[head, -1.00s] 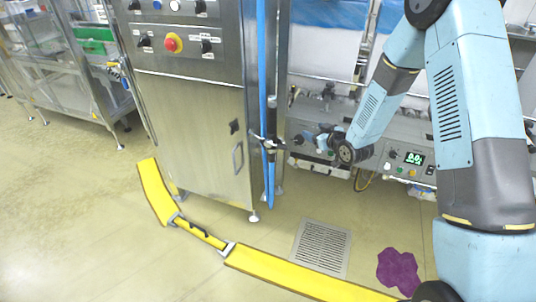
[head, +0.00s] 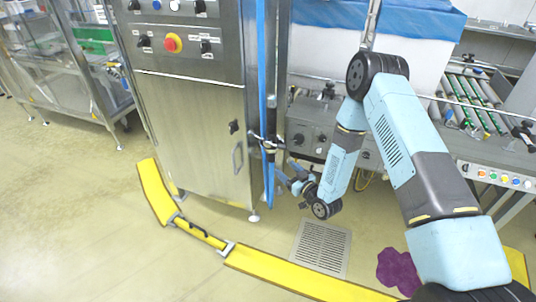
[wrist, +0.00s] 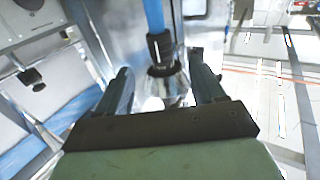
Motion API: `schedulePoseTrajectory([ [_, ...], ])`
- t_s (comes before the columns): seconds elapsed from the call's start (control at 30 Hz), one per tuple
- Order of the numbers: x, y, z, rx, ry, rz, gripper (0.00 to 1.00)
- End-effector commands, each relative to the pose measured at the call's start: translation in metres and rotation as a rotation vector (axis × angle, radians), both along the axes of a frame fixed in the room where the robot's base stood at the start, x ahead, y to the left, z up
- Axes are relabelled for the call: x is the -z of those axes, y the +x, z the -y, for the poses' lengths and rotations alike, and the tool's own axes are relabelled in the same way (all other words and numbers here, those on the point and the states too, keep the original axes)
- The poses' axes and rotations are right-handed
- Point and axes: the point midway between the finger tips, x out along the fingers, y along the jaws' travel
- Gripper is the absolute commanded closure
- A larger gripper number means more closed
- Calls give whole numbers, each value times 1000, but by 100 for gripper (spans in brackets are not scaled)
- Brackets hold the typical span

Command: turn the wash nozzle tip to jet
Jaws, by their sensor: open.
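A blue hose (head: 262,70) hangs down the right side of the steel cabinet, with a dark holder or fitting (head: 268,143) partway down. The wash nozzle seems to be the slim dark and blue piece (head: 269,185) below it. My gripper (head: 284,179) is just right of that piece, low beside the cabinet. In the wrist view the hose runs into a black collar (wrist: 160,45) above a shiny metal part (wrist: 168,85). My open gripper (wrist: 160,68) has one finger on each side of this part, with no clear contact. The tip's setting marks cannot be read.
The steel cabinet (head: 195,130) stands close on the left. A grey control panel (head: 310,130) is behind my arm. A yellow floor barrier (head: 300,278), a drain grate (head: 321,248) and a purple patch (head: 398,270) lie on the floor.

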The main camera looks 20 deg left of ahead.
Motion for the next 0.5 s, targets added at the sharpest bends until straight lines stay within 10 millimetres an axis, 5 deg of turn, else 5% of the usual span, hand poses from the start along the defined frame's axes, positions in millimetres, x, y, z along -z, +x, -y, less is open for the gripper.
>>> schedulePoseTrajectory([
  [0.5, -1, 54, -71, 0, 0, 3, 32],
])
